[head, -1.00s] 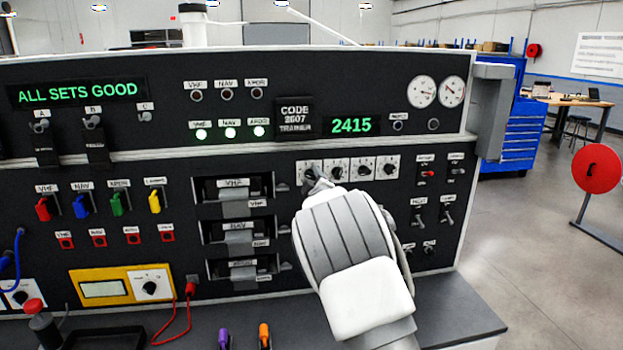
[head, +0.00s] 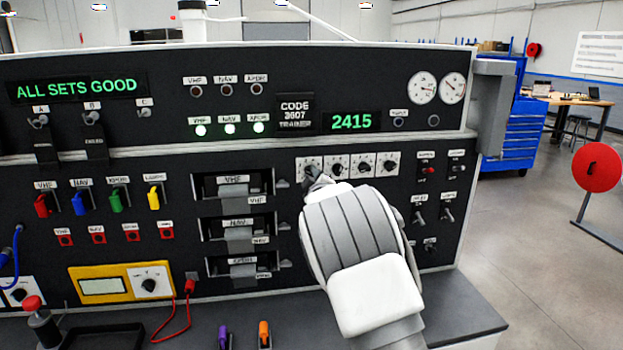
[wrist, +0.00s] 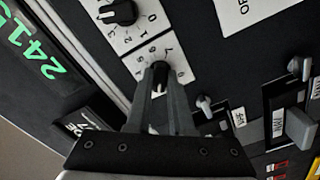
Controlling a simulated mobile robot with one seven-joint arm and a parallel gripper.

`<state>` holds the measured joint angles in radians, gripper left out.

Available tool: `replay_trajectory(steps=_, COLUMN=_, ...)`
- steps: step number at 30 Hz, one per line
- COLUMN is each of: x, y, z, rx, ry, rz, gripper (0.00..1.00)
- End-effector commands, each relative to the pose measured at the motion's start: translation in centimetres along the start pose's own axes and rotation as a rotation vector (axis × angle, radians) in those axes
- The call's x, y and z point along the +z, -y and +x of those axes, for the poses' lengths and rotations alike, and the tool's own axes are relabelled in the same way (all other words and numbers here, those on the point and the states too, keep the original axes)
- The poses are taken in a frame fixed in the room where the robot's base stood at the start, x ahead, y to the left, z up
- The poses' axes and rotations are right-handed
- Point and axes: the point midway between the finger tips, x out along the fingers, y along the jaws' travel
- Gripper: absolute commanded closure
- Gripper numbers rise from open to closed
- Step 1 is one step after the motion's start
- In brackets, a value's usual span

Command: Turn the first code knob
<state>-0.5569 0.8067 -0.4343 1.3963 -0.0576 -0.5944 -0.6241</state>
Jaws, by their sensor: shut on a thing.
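The first code knob (head: 310,167) is the leftmost in a row of several dark knobs on white numbered plates, right of centre on the panel. My gripper (head: 316,179) reaches it from the front, and my wrist hides part of the panel below. In the wrist view my gripper (wrist: 160,75) has its two fingers closed on both sides of the first code knob (wrist: 160,84). The green code display (head: 352,122) reads 2415. The code card (head: 295,114) beside it ends in 607; its first digit is hard to read.
The second code knob (wrist: 121,13) sits close beside the held one. Toggle switches (head: 419,216) stand right of my wrist, and drawer-like slots (head: 232,190) with handles lie to the left. A grey desk ledge (head: 455,306) runs below the panel.

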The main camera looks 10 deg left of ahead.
Motion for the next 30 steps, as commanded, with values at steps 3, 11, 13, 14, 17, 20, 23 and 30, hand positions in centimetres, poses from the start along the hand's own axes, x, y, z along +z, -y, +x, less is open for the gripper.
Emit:
replay_trajectory(steps=3, x=0.28, y=0.26, z=-0.01, rx=0.003, ry=-0.001, rz=0.072, gripper=1.00)
replay_trajectory(steps=11, x=0.34, y=0.24, z=-0.02, rx=0.003, ry=-0.001, rz=0.278, gripper=1.00)
replay_trajectory(steps=13, x=0.31, y=0.24, z=-0.01, rx=0.003, ry=-0.001, rz=0.333, gripper=1.00)
replay_trajectory(steps=14, x=0.28, y=0.25, z=-0.01, rx=0.002, ry=-0.001, rz=0.355, gripper=1.00)
replay_trajectory(steps=17, x=0.24, y=0.16, z=-0.02, rx=0.003, ry=-0.002, rz=0.429, gripper=1.00)
replay_trajectory(steps=20, x=0.25, y=0.16, z=-0.01, rx=0.002, ry=0.000, rz=0.491, gripper=1.00)
replay_trajectory(steps=23, x=0.18, y=0.11, z=-0.01, rx=0.002, ry=-0.001, rz=0.542, gripper=1.00)
replay_trajectory(steps=30, x=0.07, y=-0.02, z=-0.01, rx=0.001, ry=0.000, rz=0.616, gripper=1.00)
